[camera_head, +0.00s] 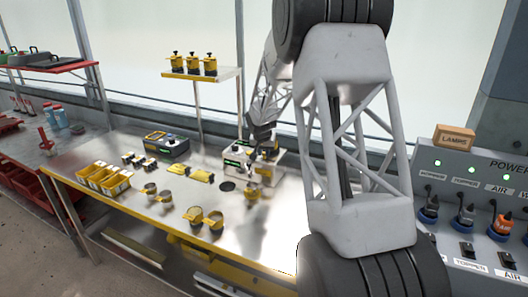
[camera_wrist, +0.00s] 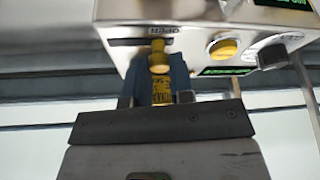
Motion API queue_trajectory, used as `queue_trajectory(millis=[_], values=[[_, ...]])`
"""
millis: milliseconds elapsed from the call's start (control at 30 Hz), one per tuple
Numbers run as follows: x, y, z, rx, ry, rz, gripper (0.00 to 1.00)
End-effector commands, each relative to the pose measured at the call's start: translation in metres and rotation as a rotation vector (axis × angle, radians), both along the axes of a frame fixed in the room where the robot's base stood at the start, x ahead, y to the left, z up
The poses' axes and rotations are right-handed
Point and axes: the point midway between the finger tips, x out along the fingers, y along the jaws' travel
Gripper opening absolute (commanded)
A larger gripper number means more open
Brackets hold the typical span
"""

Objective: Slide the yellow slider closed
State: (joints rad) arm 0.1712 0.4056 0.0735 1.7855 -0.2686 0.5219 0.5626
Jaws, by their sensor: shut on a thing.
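The yellow slider (camera_wrist: 159,52) is a small yellow knob at a dark slot on the face of a white machine (camera_wrist: 115,12), in the wrist view. Dark lettering shows on the yellow part between the fingers. In the head view my gripper (camera_head: 262,138) is at the white machine (camera_head: 236,165) on the metal bench, and the slider cannot be made out there.
A yellow round button (camera_wrist: 223,48), a grey dial (camera_wrist: 272,54) and green displays sit beside the slot. The bench (camera_head: 120,210) also holds yellow bins (camera_head: 92,178), round yellow pots (camera_head: 205,220) and a grey control box (camera_head: 168,147). A power panel (camera_head: 480,205) stands at right.

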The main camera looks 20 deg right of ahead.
Motion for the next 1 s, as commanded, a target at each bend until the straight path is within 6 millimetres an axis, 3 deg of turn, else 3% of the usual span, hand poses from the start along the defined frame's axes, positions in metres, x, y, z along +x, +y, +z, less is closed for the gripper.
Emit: queue_trajectory(millis=[400,767,800,967,1000], values=[[-0.024,-0.024,0.001,-0.001,-0.001,0.000,0.00],[-0.028,-0.028,0.000,0.000,0.001,0.000,0.00],[-0.028,-0.028,0.000,0.000,0.001,-0.001,0.23],[-0.028,-0.028,0.000,0.000,0.001,0.000,0.48],[-0.028,-0.028,0.000,0.000,0.001,0.000,0.48]])
